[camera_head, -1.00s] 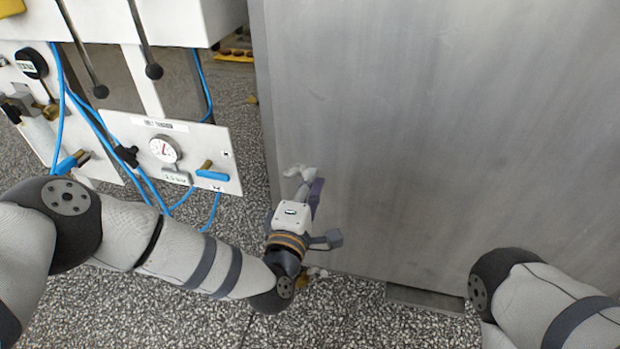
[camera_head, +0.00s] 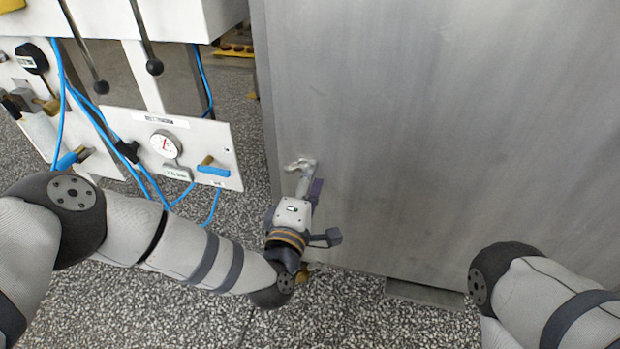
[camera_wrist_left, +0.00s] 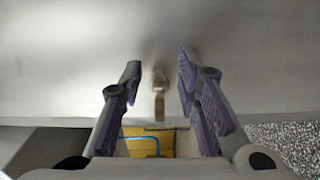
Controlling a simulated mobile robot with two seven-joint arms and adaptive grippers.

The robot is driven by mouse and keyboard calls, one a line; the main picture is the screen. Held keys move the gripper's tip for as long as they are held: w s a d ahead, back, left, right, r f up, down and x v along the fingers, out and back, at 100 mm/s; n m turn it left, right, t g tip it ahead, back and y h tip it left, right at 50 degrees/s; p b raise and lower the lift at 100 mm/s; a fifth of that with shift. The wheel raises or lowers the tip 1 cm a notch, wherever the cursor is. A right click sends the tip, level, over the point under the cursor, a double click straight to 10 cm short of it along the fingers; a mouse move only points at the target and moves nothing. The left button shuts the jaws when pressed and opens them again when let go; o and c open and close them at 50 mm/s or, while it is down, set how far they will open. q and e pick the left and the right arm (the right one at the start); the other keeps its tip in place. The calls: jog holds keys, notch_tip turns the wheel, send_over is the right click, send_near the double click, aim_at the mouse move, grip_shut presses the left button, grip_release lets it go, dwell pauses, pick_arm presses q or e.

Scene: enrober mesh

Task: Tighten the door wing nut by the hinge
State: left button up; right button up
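In the left wrist view a small pale metal wing nut (camera_wrist_left: 159,80) stands on the grey door (camera_wrist_left: 60,60), with a short bar below it. My left gripper (camera_wrist_left: 158,75) is open, its purple-padded fingers apart on either side of the nut, and nothing is held. In the head view my left gripper (camera_head: 307,185) is close to the lower left part of the door (camera_head: 440,130).
A white panel with a dial gauge (camera_head: 166,145), a blue-handled valve (camera_head: 212,170) and blue hoses (camera_head: 62,110) stands left of the door. Two black-knobbed levers hang above it. Speckled floor (camera_head: 340,310) is clear below the door.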

pick_arm(q)
jog(key=v, duration=1.2)
jog(key=shift+r, duration=0.1)
